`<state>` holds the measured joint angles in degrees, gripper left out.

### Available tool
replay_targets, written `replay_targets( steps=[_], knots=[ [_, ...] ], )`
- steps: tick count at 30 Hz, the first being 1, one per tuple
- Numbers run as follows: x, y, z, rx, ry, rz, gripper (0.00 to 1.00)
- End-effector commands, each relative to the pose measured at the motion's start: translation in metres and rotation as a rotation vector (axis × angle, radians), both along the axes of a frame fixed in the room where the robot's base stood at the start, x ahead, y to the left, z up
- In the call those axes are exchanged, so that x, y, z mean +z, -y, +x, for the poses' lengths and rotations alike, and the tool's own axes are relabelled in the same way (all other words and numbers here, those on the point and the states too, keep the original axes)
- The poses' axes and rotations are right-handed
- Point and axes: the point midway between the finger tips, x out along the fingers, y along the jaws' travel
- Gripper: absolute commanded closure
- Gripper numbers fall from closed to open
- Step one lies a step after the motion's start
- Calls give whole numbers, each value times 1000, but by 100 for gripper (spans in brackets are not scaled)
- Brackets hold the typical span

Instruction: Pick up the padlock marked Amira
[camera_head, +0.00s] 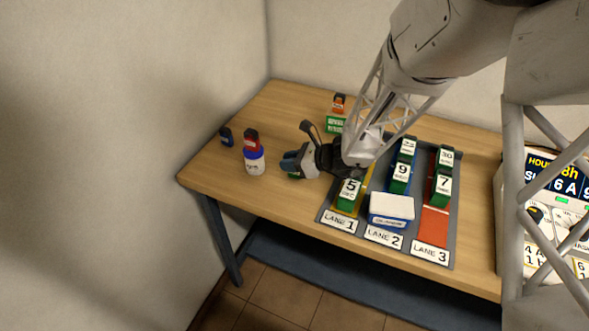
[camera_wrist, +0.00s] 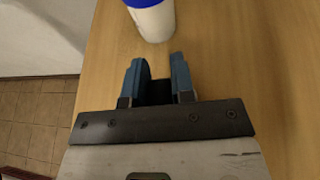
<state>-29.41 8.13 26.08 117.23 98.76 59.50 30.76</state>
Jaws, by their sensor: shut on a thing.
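My gripper (camera_head: 291,163), with blue fingertips, is low over the left part of the table. In the wrist view the fingers (camera_wrist: 158,80) are a little apart, shut on a small dark thing (camera_wrist: 160,92) between them. A bit of green (camera_head: 294,176) shows below the fingertips in the head view. The held thing is mostly hidden, so I cannot tell whether it is a padlock. No mark reading Amira is legible. Small dark-and-blue (camera_head: 226,137) and red-and-black (camera_head: 251,137) things stand to the left; I cannot tell whether either is a padlock.
A white bottle with a blue lid (camera_head: 254,162) stands just left of my gripper, beyond the fingertips in the wrist view (camera_wrist: 154,20). A grey lane board (camera_head: 327,217) holds numbered green blocks and a white-topped blue box (camera_head: 391,209). An orange thing (camera_head: 339,104) stands behind.

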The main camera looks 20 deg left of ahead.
Motion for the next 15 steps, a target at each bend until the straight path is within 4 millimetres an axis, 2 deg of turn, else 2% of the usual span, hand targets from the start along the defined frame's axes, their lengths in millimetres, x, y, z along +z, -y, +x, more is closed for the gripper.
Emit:
replay_targets(
  steps=[8,15],
  knots=[
    [2,0,0,0,0,0,100],
    [14,0,0,0,2,1,100]
  ],
)
